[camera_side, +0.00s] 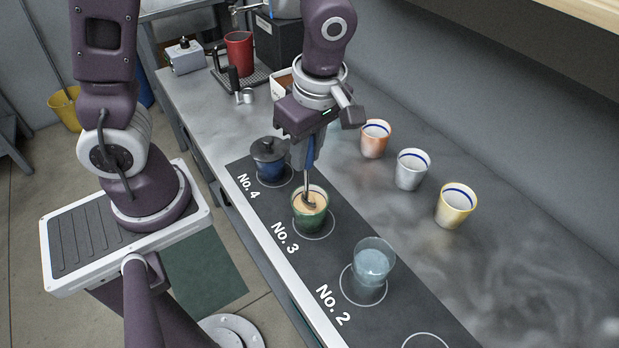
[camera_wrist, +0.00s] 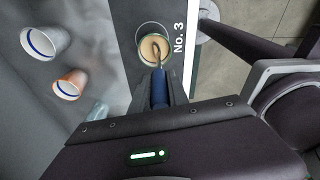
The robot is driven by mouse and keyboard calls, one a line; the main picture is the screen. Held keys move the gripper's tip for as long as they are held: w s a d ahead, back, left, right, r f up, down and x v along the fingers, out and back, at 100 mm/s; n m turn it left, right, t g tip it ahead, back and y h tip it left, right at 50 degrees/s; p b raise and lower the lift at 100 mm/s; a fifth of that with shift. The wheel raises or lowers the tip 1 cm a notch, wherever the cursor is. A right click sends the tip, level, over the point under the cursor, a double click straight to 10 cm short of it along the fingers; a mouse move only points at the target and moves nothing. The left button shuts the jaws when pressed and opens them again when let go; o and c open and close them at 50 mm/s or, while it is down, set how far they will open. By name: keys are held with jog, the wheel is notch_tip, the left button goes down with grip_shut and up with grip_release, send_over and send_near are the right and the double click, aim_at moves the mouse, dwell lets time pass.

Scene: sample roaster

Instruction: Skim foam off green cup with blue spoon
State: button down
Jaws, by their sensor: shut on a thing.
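The green cup (camera_side: 309,220) stands upright on the No. 3 circle of the dark mat, with tan foam or liquid at its top. It also shows from above in the wrist view (camera_wrist: 146,52). My gripper (camera_side: 307,150) is above the cup and shut on the blue handle of the spoon (camera_side: 310,157). The spoon points down, and its metal bowl is at the tan surface inside the cup. In the wrist view the spoon's blue handle (camera_wrist: 159,88) runs from the jaws toward the cup. Whether the bowl is under the surface I cannot tell.
A glass of clear liquid (camera_side: 373,268) stands on No. 2. A lidded blue pot (camera_side: 269,158) is on No. 4. Orange (camera_side: 375,140), white (camera_side: 411,170) and yellow (camera_side: 455,206) cups stand to the right. A red container (camera_side: 239,54) is at the back. The counter's right front is clear.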

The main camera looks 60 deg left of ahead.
jog(key=shift+s, duration=0.3)
jog(key=shift+w+a+r, duration=0.1)
jog(key=shift+w, duration=0.65)
jog(key=shift+r, duration=1.95)
jog(key=shift+r, duration=1.95)
